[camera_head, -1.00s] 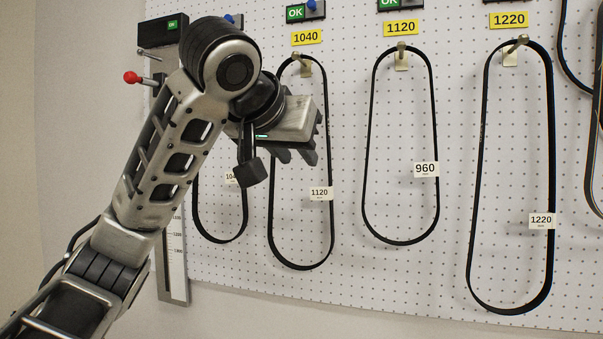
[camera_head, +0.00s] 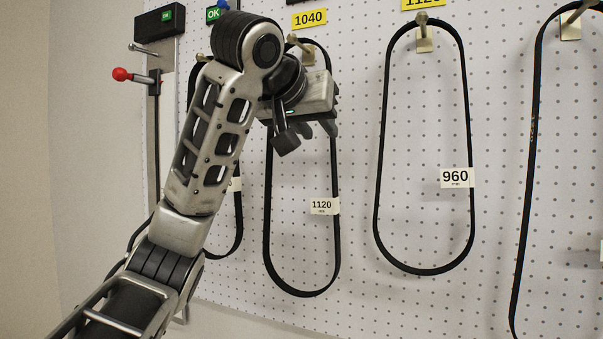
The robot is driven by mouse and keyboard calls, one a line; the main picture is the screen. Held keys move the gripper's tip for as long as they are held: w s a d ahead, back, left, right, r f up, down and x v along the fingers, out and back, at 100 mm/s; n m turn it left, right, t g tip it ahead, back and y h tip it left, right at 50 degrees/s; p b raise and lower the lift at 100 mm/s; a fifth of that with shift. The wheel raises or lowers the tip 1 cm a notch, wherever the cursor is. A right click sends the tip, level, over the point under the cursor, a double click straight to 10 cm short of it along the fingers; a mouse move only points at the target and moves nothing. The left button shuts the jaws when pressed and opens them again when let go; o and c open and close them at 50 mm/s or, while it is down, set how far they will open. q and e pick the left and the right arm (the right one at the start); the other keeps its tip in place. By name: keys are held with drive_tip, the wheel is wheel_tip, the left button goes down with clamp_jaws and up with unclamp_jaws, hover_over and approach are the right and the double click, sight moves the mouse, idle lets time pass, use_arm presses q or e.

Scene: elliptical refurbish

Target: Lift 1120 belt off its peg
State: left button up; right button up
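The 1120 belt (camera_head: 266,240) is a long black loop with a white tag reading 1120 (camera_head: 324,205). It hangs from a peg (camera_head: 297,43) under the yellow 1040 label (camera_head: 309,18). My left gripper (camera_head: 322,128) is in front of the upper part of this belt and hides some of it. Its dark fingers show only in part, so I cannot tell how far apart they are or whether they touch the belt. My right gripper is not in view.
A belt tagged 960 (camera_head: 376,190) hangs to the right under the yellow 1120 label (camera_head: 423,3). Another long belt (camera_head: 522,230) hangs at the far right. A gauge with a red knob (camera_head: 121,74) stands at the left. The pegboard (camera_head: 350,310) is bare between belts.

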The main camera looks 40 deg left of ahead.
sight(331, 149)
use_arm(q)
drive_tip(key=x, duration=0.8)
drive_tip(key=shift+f, duration=0.4)
clamp_jaws()
